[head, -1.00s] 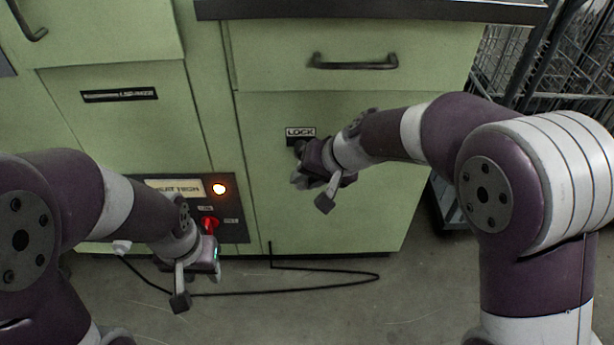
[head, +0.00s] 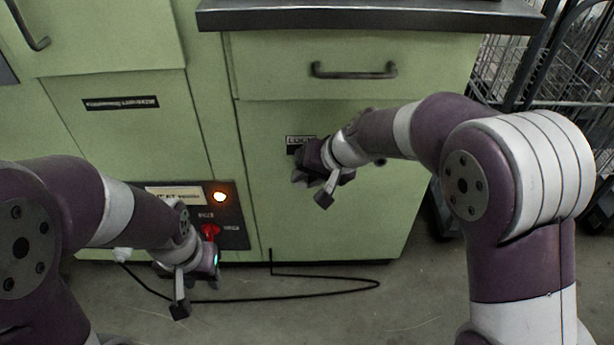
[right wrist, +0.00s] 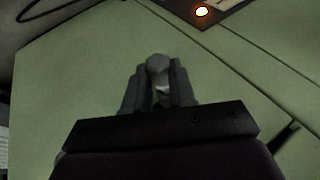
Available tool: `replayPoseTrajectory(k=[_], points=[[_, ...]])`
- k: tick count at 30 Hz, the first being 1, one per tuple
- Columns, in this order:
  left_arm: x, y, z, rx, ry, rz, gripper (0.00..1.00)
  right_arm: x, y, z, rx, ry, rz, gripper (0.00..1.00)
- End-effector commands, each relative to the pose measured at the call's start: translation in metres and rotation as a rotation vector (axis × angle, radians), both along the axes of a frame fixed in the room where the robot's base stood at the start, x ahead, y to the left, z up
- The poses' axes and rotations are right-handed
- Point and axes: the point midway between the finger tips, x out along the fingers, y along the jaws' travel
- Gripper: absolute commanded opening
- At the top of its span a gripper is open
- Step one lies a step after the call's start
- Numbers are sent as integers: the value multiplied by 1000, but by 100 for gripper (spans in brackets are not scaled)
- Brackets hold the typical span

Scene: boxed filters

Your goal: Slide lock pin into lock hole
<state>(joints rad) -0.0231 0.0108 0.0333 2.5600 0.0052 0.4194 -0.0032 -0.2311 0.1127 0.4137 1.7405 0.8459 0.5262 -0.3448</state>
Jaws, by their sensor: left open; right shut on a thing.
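The green cabinet door carries a LOCK label (head: 300,139), partly covered by my right gripper (head: 303,178), which is at the door just below it. In the right wrist view, the fingers of my right gripper (right wrist: 158,88) are shut on a grey round-ended piece (right wrist: 157,65), seemingly the lock pin. In the head view the pin cannot be made out. I cannot tell whether it touches the door. The lock hole is not clearly seen and may be behind the gripper. My left gripper (head: 213,268) is open and empty, low in front of the control panel.
A control panel (head: 232,236) with a lit orange lamp (head: 219,197) and a red knob (head: 210,231) is behind my left gripper. A drawer handle (head: 353,71) is above the door. A black cable (head: 320,295) lies on the floor. Wire cages (head: 505,60) stand at right.

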Motion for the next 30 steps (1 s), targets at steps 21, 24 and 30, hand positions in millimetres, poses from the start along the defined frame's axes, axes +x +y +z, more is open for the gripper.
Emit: replayPoseTrajectory(k=[21,24,30], points=[[0,0,5,0,0,0,40,18,0,0,0,0,-1,0],[0,0,5,0,0,0,40,19,0,0,0,0,0,44],[0,0,5,0,0,0,40,18,0,0,0,0,0,55]])
